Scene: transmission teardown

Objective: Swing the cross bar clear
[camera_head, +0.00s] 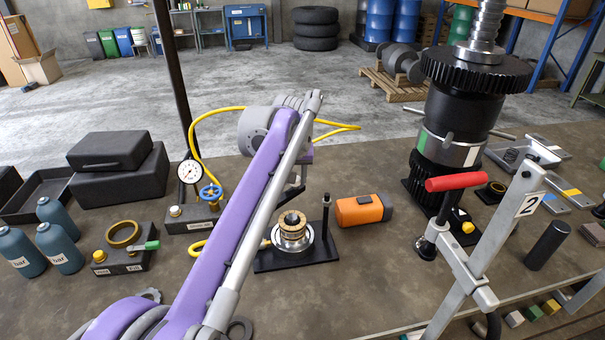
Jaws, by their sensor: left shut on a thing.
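My left arm reaches up from the lower left and crosses the middle of the view. My left gripper (294,190) shows only as a small dark part beside the arm. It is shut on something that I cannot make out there. Just below and right of it is a small fixture: a black base plate (317,252) carrying a metal ring part (292,232) with a brass-coloured top and a thin upright post (326,212). I cannot clearly pick out the cross bar. My right gripper is not in view.
A tall gear stack (452,140) and a red-handled clamp frame (463,265) marked 2 stand farther right. A gauge (190,171), a blue valve wheel (210,193) and a yellow hose are left of the fixture.

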